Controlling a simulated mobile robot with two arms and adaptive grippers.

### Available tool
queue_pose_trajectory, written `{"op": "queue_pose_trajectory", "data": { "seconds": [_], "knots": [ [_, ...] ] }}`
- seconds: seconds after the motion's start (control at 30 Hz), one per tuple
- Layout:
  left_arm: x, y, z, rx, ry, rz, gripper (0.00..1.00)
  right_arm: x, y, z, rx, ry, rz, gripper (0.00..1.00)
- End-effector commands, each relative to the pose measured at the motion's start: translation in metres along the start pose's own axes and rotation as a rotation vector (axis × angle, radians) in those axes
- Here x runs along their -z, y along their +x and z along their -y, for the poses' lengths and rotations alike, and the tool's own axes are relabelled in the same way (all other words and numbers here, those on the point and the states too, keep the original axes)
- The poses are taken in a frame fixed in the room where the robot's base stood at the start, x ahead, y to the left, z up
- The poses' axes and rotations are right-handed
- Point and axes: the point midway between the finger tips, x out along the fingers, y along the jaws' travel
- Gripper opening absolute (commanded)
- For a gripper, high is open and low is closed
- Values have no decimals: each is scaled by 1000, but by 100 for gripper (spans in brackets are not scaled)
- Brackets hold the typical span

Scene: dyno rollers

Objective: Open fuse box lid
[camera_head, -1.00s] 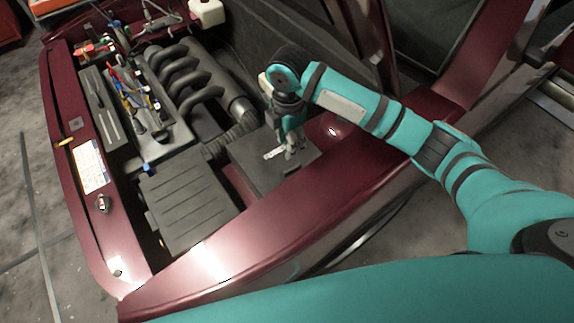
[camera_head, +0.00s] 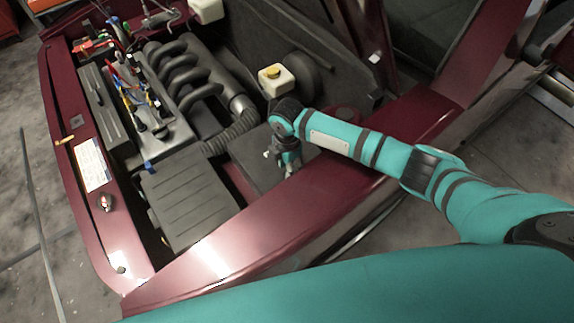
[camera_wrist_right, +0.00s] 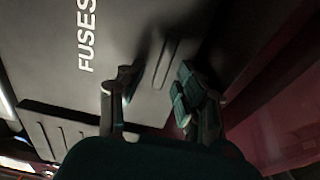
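The fuse box lid (camera_head: 246,158) is a flat dark grey cover in the engine bay, beside the near fender. It looks shut. In the right wrist view the lid (camera_wrist_right: 140,45) fills the upper left, with white "FUSES" lettering and a short raised or recessed strip near its edge. My right gripper (camera_head: 288,168) points down at the fender-side edge of the lid and hides part of it. In the right wrist view its two fingers (camera_wrist_right: 156,88) are spread apart with nothing between them. Whether a fingertip touches the lid cannot be told. My left gripper is not in view.
The dark red fender (camera_head: 290,205) runs close beside the lid, under my right arm. A ribbed black cover (camera_head: 187,200) lies to the left.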

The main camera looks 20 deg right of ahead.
Motion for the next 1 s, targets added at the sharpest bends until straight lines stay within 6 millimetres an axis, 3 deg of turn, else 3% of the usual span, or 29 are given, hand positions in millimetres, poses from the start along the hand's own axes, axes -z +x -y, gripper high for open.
{"op": "queue_pose_trajectory", "data": {
  "seconds": [0.07, 0.3, 0.77, 1.0],
  "knots": [
    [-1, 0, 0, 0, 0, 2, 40, 0, 0, 0, 0, 0, 0, 32],
    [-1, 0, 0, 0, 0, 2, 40, 0, 0, 0, 0, 0, 0, 1],
    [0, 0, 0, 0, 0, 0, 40, 0, -1, -1, 0, 0, 0, 0],
    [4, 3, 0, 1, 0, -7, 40, -7, -12, -14, -5, 1, -1, 0]
  ]
}}
